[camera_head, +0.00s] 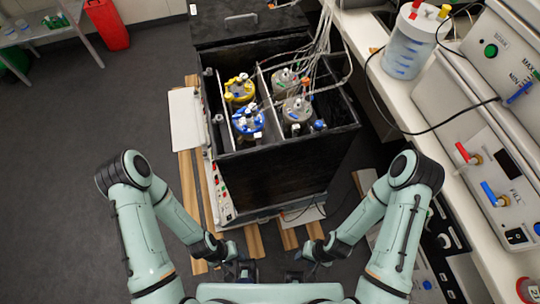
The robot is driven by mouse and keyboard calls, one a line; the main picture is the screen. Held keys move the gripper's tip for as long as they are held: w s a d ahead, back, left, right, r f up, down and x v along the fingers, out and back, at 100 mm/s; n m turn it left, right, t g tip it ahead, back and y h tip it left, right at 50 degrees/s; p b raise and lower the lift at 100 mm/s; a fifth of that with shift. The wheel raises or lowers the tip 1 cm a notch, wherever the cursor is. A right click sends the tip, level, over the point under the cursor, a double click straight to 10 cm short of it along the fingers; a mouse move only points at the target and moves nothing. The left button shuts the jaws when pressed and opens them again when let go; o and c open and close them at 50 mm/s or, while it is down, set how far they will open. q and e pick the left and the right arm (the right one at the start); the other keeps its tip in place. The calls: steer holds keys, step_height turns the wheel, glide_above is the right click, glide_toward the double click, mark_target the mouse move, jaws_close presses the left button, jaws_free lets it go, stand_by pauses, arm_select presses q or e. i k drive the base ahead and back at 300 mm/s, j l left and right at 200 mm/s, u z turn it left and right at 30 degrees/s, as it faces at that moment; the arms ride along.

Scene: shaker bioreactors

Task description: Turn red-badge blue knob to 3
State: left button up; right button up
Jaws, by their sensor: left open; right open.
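A blue knob (491,194) sits on the white panel at the right, near the word FILL. Another blue knob (519,92) shows higher up at the right edge, near MAX and MIN lettering. A round red badge (527,290) with a digit is partly cut off at the bottom right corner. I cannot tell which blue knob belongs to it, and knob settings are too small to read. My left gripper (242,271) and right gripper (297,275) are both open and low at bottom centre, apart from the panels, and seem empty.
A black open box (275,180) with several capped vessels and tubes stands ahead on wooden slats. A red-handled knob (466,153) is above the lower blue knob. A clear container (408,45) stands on the right bench. Floor at the left is free.

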mark_target(318, 124)
steer(key=k, duration=1.1)
